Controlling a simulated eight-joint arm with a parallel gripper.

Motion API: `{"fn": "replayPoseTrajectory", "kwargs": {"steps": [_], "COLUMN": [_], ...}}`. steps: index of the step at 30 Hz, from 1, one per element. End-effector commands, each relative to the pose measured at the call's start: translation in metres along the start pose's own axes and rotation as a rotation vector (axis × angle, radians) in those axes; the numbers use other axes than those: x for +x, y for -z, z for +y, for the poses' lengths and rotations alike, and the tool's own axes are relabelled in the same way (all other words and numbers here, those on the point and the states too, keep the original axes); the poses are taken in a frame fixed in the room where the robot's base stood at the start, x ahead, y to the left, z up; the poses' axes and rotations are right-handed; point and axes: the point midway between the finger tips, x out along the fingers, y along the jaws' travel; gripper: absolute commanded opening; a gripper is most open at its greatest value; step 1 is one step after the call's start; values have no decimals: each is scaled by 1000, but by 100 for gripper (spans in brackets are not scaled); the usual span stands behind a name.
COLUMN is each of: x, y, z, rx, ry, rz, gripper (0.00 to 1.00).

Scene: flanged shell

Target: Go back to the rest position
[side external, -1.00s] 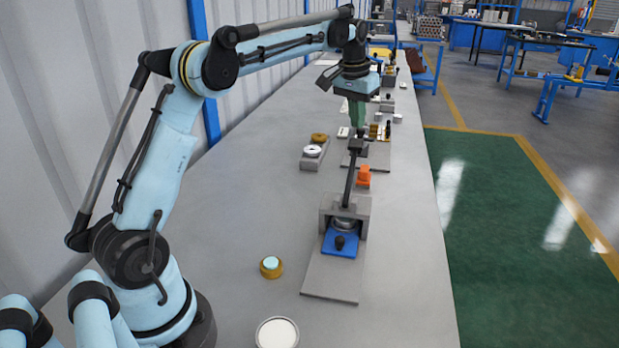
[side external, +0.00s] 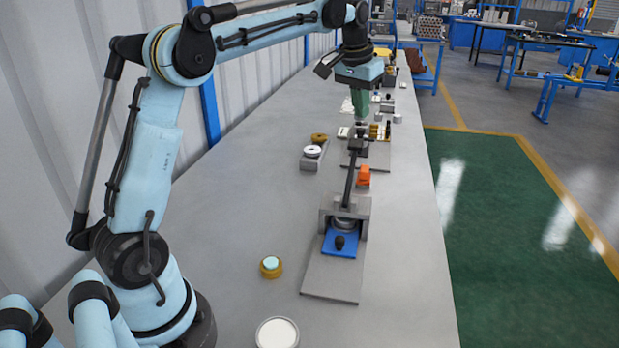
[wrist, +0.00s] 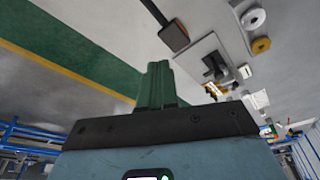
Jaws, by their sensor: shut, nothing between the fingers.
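My gripper (side external: 360,106) hangs above the far part of the grey bench (side external: 240,230) in the side view, its green fingers pointing down and shut with nothing between them. The green fingers also show in the wrist view (wrist: 158,85). Below and in front of them stands a lever fixture with a long dark handle (side external: 350,185) and a blue plate (side external: 340,243). The gripper is apart from the fixture and touches nothing that I can see.
A small block with a white ring (side external: 312,151) and an orange part (side external: 363,177) stand near the fixture. A gold ring with a pale centre (side external: 271,266) and a white round dish (side external: 277,333) lie at the near end. The left middle of the bench is clear.

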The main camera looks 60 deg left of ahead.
Motion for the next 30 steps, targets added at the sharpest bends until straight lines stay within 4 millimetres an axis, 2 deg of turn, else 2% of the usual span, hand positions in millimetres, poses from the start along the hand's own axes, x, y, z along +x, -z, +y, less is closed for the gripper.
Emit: {"fn": "replayPoseTrajectory", "kwargs": {"steps": [1, 6, 14, 20, 24, 30], "x": [-6, -19, -22, -8, 9, 29], "y": [-11, -46, -112, -170, -209, -244], "z": [10, 35, 66, 82, 90, 96], "rx": [14, 51, 108, 149, 176, 200], "ry": [-3, -12, -35, -58, -76, -95], "rz": [18, 82, 180, 255, 304, 352], "gripper": [0, 0, 0, 0, 0, 0]}}
